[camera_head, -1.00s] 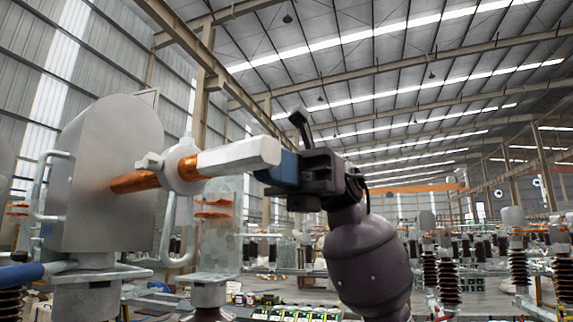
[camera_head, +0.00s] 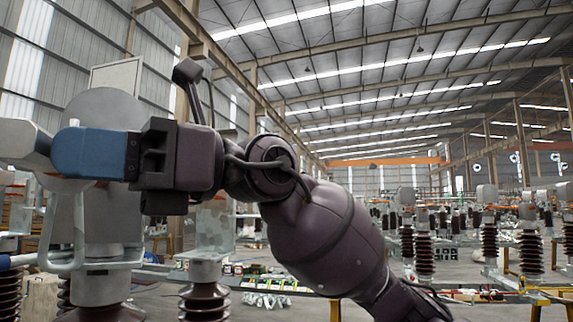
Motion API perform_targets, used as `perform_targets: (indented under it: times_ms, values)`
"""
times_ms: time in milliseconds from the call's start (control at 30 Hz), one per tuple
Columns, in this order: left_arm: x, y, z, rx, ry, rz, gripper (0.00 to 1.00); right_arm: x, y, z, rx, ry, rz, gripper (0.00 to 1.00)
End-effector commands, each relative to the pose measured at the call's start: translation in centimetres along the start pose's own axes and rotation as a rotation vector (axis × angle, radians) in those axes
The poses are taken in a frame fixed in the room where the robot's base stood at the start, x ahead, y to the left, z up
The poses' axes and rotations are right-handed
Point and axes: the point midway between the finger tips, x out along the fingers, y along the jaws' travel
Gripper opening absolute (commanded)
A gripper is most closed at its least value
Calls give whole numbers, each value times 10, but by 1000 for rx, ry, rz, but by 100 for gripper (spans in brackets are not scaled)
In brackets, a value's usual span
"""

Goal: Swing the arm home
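The isolator's swing arm is a pale grey bar (camera_head: 22,146) at the far left, partly cut off by the picture edge. My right gripper (camera_head: 66,153), with blue fingers, comes in from the right and points left. Its tip meets or overlaps the bar's end; whether it grips or only touches is hidden. The fingers show side-on as one blue block, so their gap cannot be seen. My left gripper cannot be made out.
A metal loop handle (camera_head: 80,235) hangs below my gripper. Brown ribbed insulators stand at lower left (camera_head: 203,301) and along the right (camera_head: 424,254). Small parts (camera_head: 266,300) lie on the floor. The floor at centre right is fairly open.

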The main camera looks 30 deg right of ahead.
Motion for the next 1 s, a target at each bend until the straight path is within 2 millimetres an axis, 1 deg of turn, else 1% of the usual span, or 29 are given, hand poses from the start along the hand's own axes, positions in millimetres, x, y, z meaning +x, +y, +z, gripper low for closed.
perform_targets:
  times_ms: [33,200,300,400,600,1000]
  values:
    - [-1,0,-4,0,3,0,71,12,0,2,-1,2,5,0]
    - [-2,0,-8,-2,7,1,71,43,-5,1,0,2,4,0]
    - [-2,0,-8,-2,7,1,71,55,-8,0,0,0,3,0]
    - [-2,0,-9,-2,8,1,71,63,-11,0,2,1,3,0]
    - [-2,0,-9,-2,7,1,71,70,-13,0,1,0,2,0]
    - [-2,0,-9,-2,7,1,71,70,-13,0,2,0,2,0]
